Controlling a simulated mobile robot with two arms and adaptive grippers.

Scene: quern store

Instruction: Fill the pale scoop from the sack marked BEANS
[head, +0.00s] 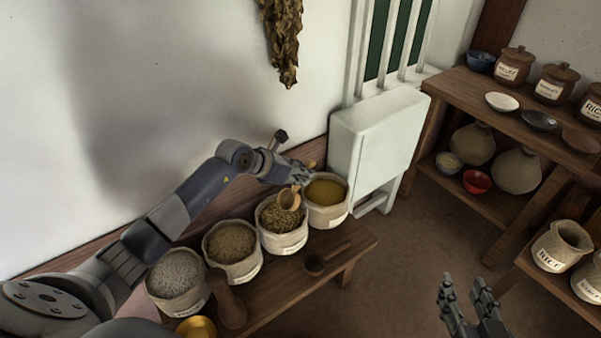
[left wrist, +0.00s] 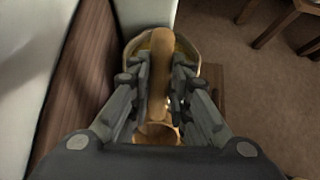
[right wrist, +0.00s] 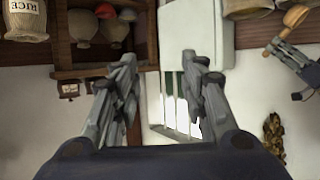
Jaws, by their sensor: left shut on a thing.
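The pale scoop (head: 289,200) is in my left gripper (head: 300,174), above the sack of greenish-brown grain (head: 282,240), third from the left. My left gripper is shut on its handle (left wrist: 160,75), and the scoop's bowl (left wrist: 157,133) shows below the fingers in the left wrist view. I cannot tell whether the scoop holds anything. The sack of yellow grain (head: 328,213) stands to the right. A brown-grain sack (head: 232,268) and a grey-grain sack (head: 178,300) stand to the left. The sack labels are too small to read. My right gripper (head: 466,287) is open and empty over the floor.
A dark scoop (head: 316,264) lies on the bench (head: 345,250) before the sacks. A brown wooden object (head: 226,300) and a golden bowl (head: 196,328) are at the near left. A white cabinet (head: 380,135) borders the bench. Shelves (head: 460,90) hold jars and bowls at right.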

